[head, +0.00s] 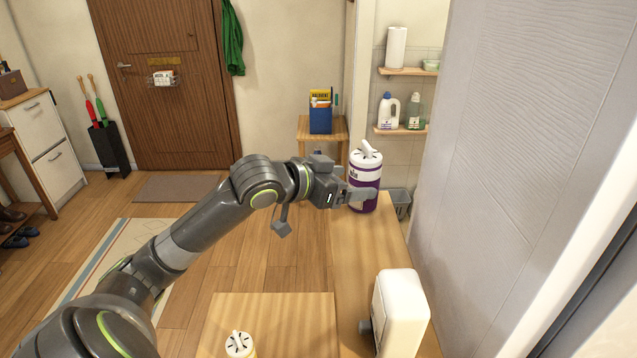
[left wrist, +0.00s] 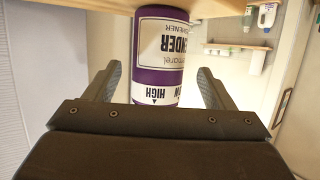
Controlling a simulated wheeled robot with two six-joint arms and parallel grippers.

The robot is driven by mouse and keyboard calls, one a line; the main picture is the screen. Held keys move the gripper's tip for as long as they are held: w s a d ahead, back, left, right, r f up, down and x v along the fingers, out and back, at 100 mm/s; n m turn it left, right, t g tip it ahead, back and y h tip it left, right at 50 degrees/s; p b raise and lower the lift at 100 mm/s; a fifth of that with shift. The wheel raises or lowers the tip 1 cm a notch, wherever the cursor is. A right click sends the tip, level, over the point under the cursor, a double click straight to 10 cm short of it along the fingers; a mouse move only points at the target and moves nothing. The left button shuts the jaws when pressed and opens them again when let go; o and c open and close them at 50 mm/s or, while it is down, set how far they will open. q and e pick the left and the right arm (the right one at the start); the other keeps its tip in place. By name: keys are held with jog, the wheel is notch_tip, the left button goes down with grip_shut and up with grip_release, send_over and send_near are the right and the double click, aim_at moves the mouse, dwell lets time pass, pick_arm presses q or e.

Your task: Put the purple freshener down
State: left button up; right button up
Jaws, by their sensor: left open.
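The purple freshener (head: 364,182) is a purple canister with a white label and a white top. It stands upright at the far end of the wooden counter (head: 372,240). My left gripper (head: 347,187) is beside it, with the fingers at its near left side. In the left wrist view the freshener (left wrist: 160,75) shows upside down between the two spread fingers (left wrist: 158,90), with a gap on each side. The left gripper is open. My right gripper is not in view.
A white container (head: 400,310) stands on the counter nearer to me. A white-topped item (head: 239,345) shows at the bottom edge. A grey wall panel (head: 490,150) rises along the right. Behind are a small table (head: 313,130) with a blue holder and shelves with bottles (head: 388,110).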

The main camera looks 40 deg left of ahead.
aim_at(352, 182)
pick_arm(q)
jog(key=shift+v, duration=3.8)
jog(key=shift+d, duration=0.1)
